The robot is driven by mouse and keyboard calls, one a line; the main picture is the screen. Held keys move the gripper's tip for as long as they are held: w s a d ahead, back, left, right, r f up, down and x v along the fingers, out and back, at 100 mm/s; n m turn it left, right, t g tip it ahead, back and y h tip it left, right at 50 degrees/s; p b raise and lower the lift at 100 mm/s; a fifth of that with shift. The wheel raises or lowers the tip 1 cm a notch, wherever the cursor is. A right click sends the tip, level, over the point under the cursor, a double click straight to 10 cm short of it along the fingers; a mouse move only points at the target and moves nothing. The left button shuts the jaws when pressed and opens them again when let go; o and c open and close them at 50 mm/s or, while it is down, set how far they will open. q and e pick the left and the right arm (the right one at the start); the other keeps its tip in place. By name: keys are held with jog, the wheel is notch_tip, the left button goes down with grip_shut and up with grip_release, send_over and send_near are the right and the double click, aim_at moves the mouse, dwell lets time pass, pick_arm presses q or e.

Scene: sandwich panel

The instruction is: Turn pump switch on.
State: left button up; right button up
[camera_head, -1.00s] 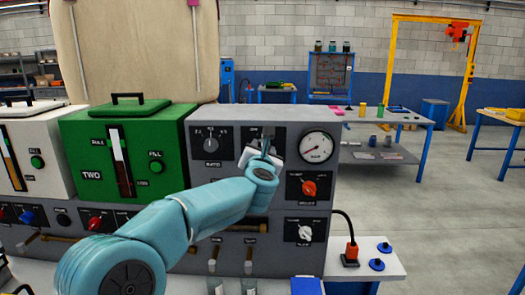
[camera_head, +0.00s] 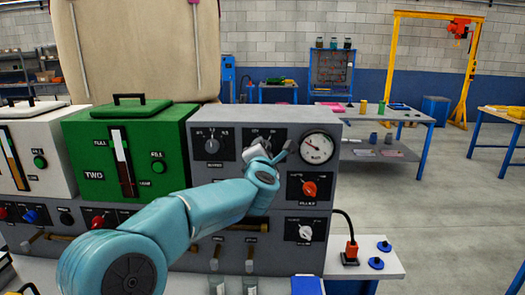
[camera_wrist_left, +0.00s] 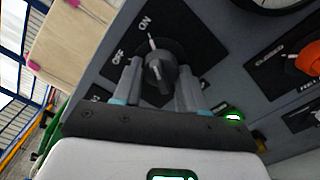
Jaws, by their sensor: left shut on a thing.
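The pump switch is a dark rotary knob (camera_wrist_left: 159,72) on a black plate marked OFF and ON, seen in the left wrist view. Its white pointer line points toward the ON mark. My left gripper (camera_wrist_left: 158,88) has one finger on each side of the knob and is shut on it. In the head view my left gripper (camera_head: 264,148) is at the upper middle of the grey panel (camera_head: 250,112), and it hides most of the switch. My right gripper is in neither view.
A pressure gauge (camera_head: 317,148) is right of the switch, with an orange knob (camera_head: 310,188) and a white knob (camera_head: 305,232) below it. Another dark knob (camera_head: 213,142) is to the left. A green tank (camera_head: 128,150) stands beside the panel.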

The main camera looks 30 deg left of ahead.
pick_arm(q)
jog(key=shift+d, duration=0.1)
dwell(0.3)
jog(key=o, duration=1.1)
jog(key=shift+d, duration=0.1)
jog(key=shift+c, duration=0.2)
jog(key=shift+r, duration=0.1)
jog(key=shift+s, duration=0.1)
jog(key=b+v, duration=0.4)
jog(key=v, duration=1.2)
jog(key=shift+s, duration=0.25)
